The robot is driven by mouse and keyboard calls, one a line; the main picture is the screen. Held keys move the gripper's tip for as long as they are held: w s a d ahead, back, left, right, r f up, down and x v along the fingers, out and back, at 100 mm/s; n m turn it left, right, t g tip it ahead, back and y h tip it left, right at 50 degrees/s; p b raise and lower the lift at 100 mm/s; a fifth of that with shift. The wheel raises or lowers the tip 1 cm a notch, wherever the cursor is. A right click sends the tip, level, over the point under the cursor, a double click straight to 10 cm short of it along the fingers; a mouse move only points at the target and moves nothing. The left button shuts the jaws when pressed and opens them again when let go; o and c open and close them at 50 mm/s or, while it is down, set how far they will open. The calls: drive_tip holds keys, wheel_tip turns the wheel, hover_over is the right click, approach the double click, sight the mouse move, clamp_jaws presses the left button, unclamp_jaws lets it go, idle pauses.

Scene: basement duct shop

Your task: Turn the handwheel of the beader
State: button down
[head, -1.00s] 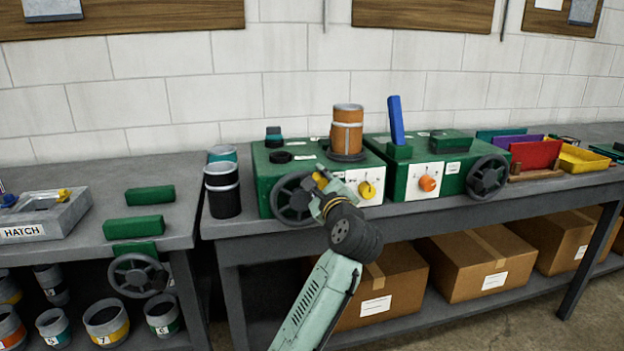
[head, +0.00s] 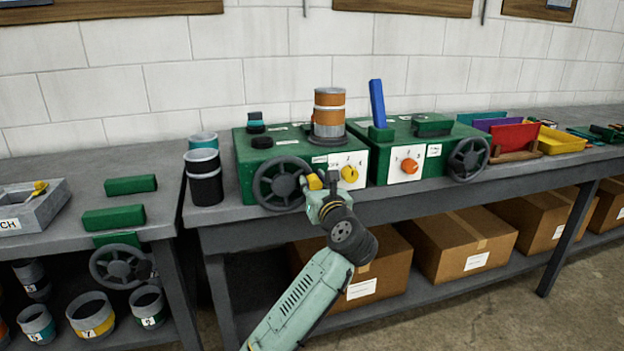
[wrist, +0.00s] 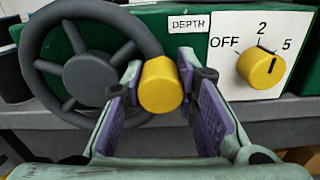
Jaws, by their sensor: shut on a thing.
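A dark grey spoked handwheel (head: 283,185) is on the front of the left green machine (head: 243,150). I cannot read the machine's name.
A yellow dial knob (wrist: 262,67) on a white plate is just right of my gripper. A second green machine (head: 440,150) with its own handwheel (head: 468,159) stands to the right. Dark canisters (head: 206,188) stand left of the first machine. Cardboard boxes (head: 470,250) are below the bench.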

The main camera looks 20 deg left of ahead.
drive_tip(key=shift+d+f+m, duration=0.15)
drive_tip(key=shift+f+m, duration=0.3)
drive_tip(key=shift+m, duration=0.15)
drive_tip(key=shift+f, duration=0.1)
drive_tip(key=c, duration=1.5)
unclamp_jaws()
drive_tip(key=shift+c, duration=0.2)
drive_tip(key=v, duration=1.2)
